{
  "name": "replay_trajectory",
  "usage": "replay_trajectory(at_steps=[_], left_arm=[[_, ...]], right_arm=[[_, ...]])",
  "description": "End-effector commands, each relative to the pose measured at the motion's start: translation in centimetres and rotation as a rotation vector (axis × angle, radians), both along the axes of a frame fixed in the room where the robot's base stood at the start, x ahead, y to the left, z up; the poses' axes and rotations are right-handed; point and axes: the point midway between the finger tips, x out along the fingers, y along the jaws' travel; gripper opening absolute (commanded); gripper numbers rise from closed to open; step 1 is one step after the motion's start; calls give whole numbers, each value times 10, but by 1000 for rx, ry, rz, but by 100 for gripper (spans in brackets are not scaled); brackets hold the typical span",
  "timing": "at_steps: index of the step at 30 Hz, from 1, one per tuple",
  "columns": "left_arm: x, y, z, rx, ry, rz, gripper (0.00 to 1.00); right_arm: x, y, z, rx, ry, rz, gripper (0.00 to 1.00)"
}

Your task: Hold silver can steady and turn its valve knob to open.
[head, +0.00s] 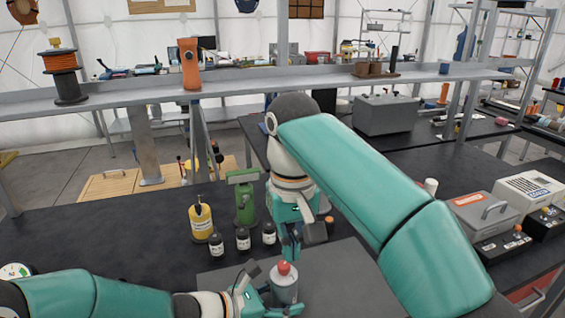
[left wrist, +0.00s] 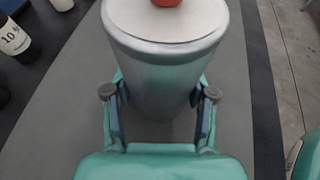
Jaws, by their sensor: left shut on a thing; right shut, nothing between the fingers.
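The silver can (head: 284,290) stands upright on the grey mat, with a red valve knob (head: 284,268) on top. In the left wrist view the can (left wrist: 165,70) fills the middle, and the knob (left wrist: 166,2) is cut by the top edge. My left gripper (head: 268,297) is shut on the can from the left; its fingers (left wrist: 160,112) press both sides of the can's lower body. My right gripper (head: 291,252) is shut and empty, pointing down just above the knob. Whether its tips touch the knob cannot be told.
Several dark bottles (head: 243,238) and a yellow bottle (head: 201,220) stand behind and left of the can. A green device (head: 244,200) is behind them. Grey boxes (head: 484,218) stand at the right. The grey mat (head: 335,275) is clear right of the can.

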Motion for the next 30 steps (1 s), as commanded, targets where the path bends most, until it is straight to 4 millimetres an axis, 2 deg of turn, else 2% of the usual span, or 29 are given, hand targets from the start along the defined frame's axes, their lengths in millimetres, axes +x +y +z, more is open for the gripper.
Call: replay_trajectory(at_steps=[7, 8, 13, 24, 30], left_arm=[[0, 0, 0, 0, 0, 1, 0], [1, 0, 2, -3, -3, 1, 57], [1, 0, 1, -2, -3, 1, 85], [-1, 2, 0, 1, 2, 0, 85], [-9, 19, 9, -1, -1, 4, 85]], right_arm=[[0, 0, 0, 0, 1, 0, 0], [0, 0, 0, 0, 1, 0, 0], [0, 0, 0, 0, 1, 0, 0], [0, 0, -1, 0, 1, 0, 0], [0, 0, 0, 0, 1, 0, 0]])
